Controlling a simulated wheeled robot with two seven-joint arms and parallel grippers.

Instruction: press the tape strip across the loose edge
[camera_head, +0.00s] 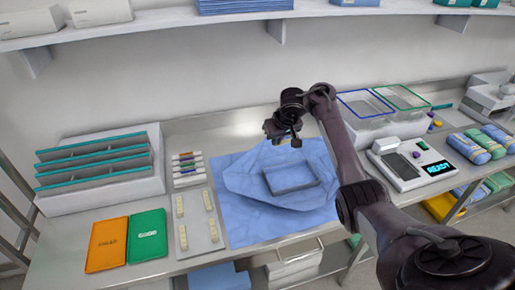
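A blue wrapping sheet (236,207) lies on the steel counter, with a crumpled, raised fold toward the back. A flat grey-blue rectangular item (291,177) lies on it, its dark edge facing front. I cannot tell which edge of the sheet is loose. Several short cream tape strips (183,237) lie on a pale grey tray (196,225) left of the sheet. My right gripper (284,138) hangs above the back part of the sheet, pointing down. Its fingers are small and dark, so I cannot tell if it is open or holds anything. My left gripper is out of view.
Orange (107,245) and green (147,237) cards lie at the front left. Markers (188,164) lie behind the tape tray. A white rack (103,200) stands at left.

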